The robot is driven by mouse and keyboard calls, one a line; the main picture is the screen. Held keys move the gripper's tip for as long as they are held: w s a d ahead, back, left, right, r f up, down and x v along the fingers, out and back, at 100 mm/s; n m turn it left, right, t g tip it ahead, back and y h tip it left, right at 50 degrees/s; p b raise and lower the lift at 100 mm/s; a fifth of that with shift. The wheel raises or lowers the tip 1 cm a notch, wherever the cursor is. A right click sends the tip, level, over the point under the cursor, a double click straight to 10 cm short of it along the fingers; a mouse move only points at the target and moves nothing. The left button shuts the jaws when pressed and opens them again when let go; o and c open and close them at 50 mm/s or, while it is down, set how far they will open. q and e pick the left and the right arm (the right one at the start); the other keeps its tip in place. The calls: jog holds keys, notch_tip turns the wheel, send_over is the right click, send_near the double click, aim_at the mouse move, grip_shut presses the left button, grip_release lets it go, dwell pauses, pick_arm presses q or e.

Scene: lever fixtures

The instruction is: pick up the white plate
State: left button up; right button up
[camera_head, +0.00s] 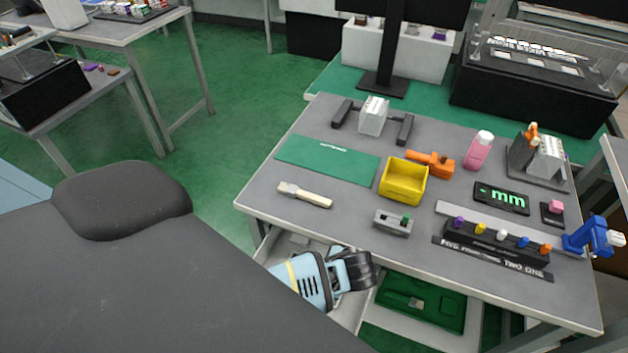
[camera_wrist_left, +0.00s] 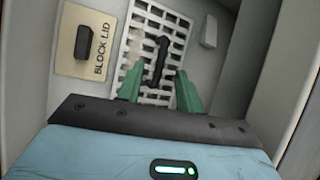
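In the left wrist view a white slotted plate (camera_wrist_left: 131,52) with an upright dark handle (camera_wrist_left: 160,62) lies inside a pale drawer. My left gripper (camera_wrist_left: 158,80) shows two green fingers spread apart. The handle's lower end appears in the gap between them, with no clear contact on either side. The fingers and my wrist hide the near part of the plate. In the head view my left gripper (camera_head: 352,270) is over the open drawer (camera_head: 290,246) below the table's front edge, and the plate cannot be made out there. My right gripper is not in view.
A beige "BLOCK LID" panel (camera_wrist_left: 92,42) with a dark knob lies left of the plate. Drawer walls rise close around. Above, the grey table (camera_head: 340,228) holds a yellow bin (camera_head: 404,181), a grey switch box (camera_head: 392,224) and a green mat (camera_head: 327,160). A green tray (camera_head: 425,303) is below.

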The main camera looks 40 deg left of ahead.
pick_arm(q)
jog(key=x, duration=0.3)
jog(key=shift+a+f, duration=0.2)
grip_shut()
